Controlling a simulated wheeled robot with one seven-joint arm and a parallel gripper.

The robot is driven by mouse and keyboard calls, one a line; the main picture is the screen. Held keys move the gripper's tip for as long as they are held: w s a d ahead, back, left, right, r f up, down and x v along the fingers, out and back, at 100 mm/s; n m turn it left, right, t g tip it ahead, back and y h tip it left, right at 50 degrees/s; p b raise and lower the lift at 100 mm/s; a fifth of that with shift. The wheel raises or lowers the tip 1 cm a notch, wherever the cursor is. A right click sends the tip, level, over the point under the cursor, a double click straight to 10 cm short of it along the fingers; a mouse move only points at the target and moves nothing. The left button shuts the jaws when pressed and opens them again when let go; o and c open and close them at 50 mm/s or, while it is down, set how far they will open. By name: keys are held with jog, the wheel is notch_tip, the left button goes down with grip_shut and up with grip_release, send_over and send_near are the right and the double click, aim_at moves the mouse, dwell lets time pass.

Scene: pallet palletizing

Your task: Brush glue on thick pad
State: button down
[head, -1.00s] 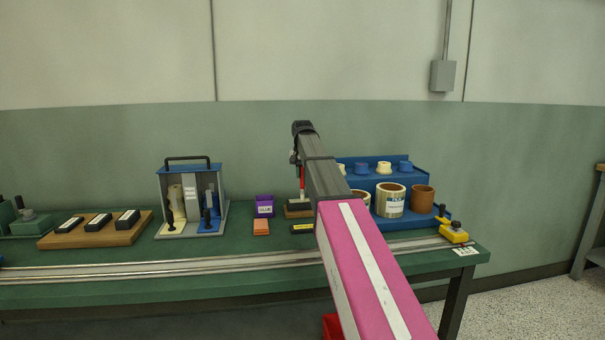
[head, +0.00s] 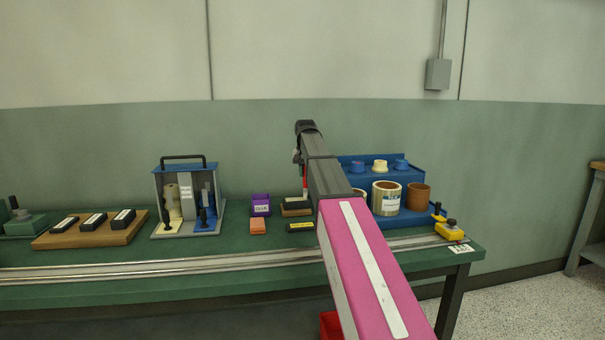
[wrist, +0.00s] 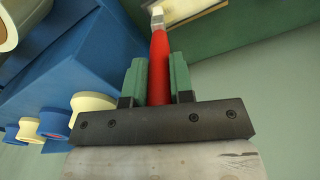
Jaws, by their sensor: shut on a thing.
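My gripper (wrist: 157,75) is shut on the red handle of a brush (wrist: 159,50), its green fingers on both sides. The brush points away from the wrist, its pale tip at or just above a flat cream-topped piece (wrist: 195,8); I cannot tell if they touch. In the head view the red brush (head: 305,178) hangs over a small tan-and-dark block (head: 296,211). A purple box labelled glue (head: 261,205) stands left of it. Three black labelled blocks (head: 94,223) lie on a wooden board; I cannot tell which piece is the thick pad.
Orange pads (head: 258,227) and a black-yellow block (head: 300,227) lie in front. A blue rack (head: 378,180) with tape rolls (head: 386,198) stands close on the right. A handled grey fixture (head: 187,200) stands left. A metal rail (head: 170,266) runs along the front.

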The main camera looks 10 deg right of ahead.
jog(key=shift+d, duration=0.65)
jog(key=shift+a, duration=0.1)
jog(key=shift+a+r, duration=0.1)
jog(key=shift+a, duration=1.8)
notch_tip(320, 180, up, 7)
